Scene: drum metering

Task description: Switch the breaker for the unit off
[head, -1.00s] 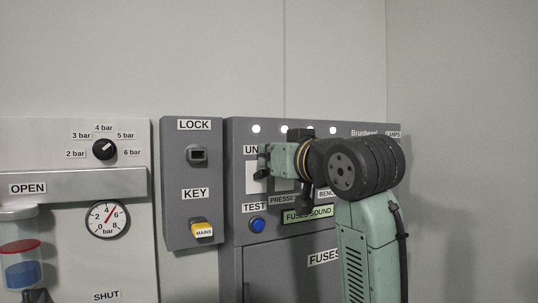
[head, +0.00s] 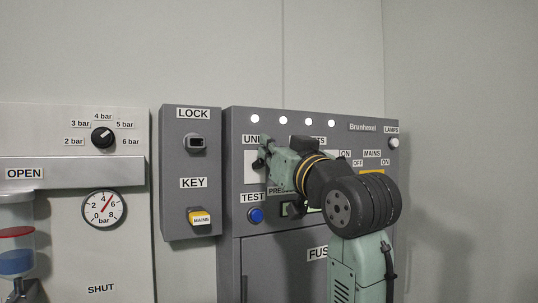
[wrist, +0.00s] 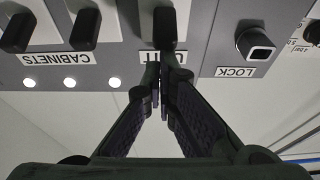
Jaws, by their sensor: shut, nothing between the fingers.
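The unit breaker (wrist: 171,22) is a black lever on a white plate at the top of the wrist view, which sees the panel upside down. Its UNIT label (wrist: 148,57) is partly covered by my fingers. My gripper (wrist: 163,68) is shut and empty, its tips in front of the label and close to the lever's end. I cannot tell whether they touch it. In the head view my gripper (head: 262,158) is at the upper left of the grey breaker panel (head: 240,185) and hides the unit lever there.
Two more black levers, a nearer one (wrist: 86,28) and a farther one (wrist: 15,32), sit beside it under CABINETS. The LOCK switch (wrist: 255,44) is on the other side.

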